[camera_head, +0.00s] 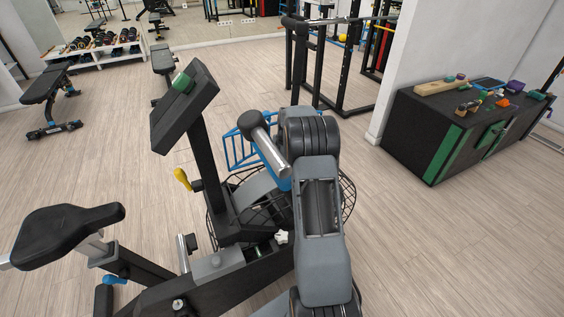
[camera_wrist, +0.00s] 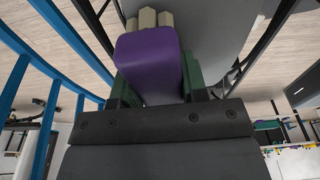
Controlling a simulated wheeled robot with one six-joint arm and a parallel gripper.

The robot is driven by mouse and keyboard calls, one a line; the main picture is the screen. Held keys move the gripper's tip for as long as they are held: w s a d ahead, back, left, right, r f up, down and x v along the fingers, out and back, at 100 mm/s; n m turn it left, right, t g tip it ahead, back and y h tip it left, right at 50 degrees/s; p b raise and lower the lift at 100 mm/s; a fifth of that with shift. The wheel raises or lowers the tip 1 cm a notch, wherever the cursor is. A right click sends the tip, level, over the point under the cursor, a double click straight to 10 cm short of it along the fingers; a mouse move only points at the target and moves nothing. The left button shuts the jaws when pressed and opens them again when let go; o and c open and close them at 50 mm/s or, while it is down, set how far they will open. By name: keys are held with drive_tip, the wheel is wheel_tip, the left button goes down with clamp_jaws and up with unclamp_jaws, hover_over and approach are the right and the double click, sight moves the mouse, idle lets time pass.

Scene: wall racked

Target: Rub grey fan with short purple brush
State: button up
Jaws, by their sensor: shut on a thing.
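The short purple brush (camera_wrist: 148,62) shows in the wrist view, with pale cream bristle tufts at its far end. My gripper (camera_wrist: 155,85) is shut on it, with green fingers on both sides of its body. A large grey surface, seemingly the grey fan (camera_wrist: 215,40), lies just beyond and beside the bristles; I cannot tell whether they touch. In the head view the grey fan (camera_head: 262,192) is a round disc in a black wire cage on the exercise bike. My arm hides much of its right side, and the gripper is largely hidden there.
The bike's black seat (camera_head: 66,230) and tilted console (camera_head: 184,105) stand left of my arm. A blue frame (camera_head: 236,150) is behind the fan. A black cabinet (camera_head: 416,138) with small items stands at right. A dark rack (camera_head: 345,60) is behind. Open wooden floor surrounds the bike.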

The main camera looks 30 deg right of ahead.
drive_tip(key=shift+s+a+f+b, duration=0.1)
drive_tip(key=shift+s+b, duration=0.25)
drive_tip(key=shift+s, duration=0.45)
drive_tip(key=shift+s+a+f+b, duration=0.1)
drive_tip(key=shift+s+b, duration=0.2)
drive_tip(key=shift+s, duration=0.45)
drive_tip(key=shift+s+a+r+b, duration=0.1)
drive_tip(key=shift+s+r+b, duration=0.1)
drive_tip(key=shift+s, duration=0.6)
drive_tip(key=shift+s+a+r+b, duration=0.1)
drive_tip(key=shift+s+b, duration=0.05)
drive_tip(key=shift+s, duration=0.6)
drive_tip(key=shift+f, duration=0.15)
drive_tip(key=shift+a, duration=0.1)
drive_tip(key=shift+w+a, duration=0.15)
drive_tip(key=shift+a, duration=0.5)
